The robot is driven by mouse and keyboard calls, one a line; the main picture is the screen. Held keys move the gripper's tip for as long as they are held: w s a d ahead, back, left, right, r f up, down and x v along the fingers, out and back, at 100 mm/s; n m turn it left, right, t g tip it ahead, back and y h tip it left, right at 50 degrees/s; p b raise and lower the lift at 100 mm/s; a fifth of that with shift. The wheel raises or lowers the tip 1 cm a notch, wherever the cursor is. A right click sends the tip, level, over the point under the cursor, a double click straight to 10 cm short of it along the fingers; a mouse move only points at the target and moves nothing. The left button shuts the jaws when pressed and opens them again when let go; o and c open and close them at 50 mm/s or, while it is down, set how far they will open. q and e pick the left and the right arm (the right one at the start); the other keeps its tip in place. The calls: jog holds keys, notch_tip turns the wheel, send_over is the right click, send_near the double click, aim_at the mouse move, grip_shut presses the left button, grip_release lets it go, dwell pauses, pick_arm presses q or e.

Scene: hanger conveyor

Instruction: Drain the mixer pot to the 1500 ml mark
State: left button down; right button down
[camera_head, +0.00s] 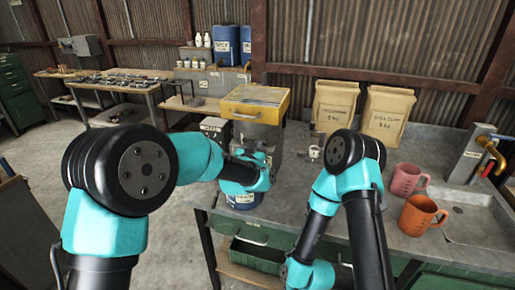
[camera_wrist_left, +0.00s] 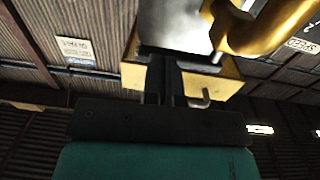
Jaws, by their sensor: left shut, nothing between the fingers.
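My left gripper (camera_head: 252,155) is in front of the mixer's grey body, below the yellow top. In the left wrist view its fingers (camera_wrist_left: 165,78) are shut and empty. Just beyond them are a silver cylindrical part (camera_wrist_left: 172,25) and a brass tap-like part (camera_wrist_left: 250,32); I cannot tell whether the fingers touch them. No volume mark is readable. My right gripper is out of view.
Two brown paper sacks (camera_head: 335,106) stand at the back of the bench. My right arm crosses the bench's middle.

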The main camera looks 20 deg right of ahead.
pick_arm(q)
jog(key=shift+w+d+r, duration=0.15)
jog(key=shift+w+d, duration=0.1)
jog(key=shift+w, duration=0.15)
dwell(0.3)
jog(key=d+v, duration=0.1)
jog(key=v, duration=1.3)
jog(key=shift+s, duration=0.5)
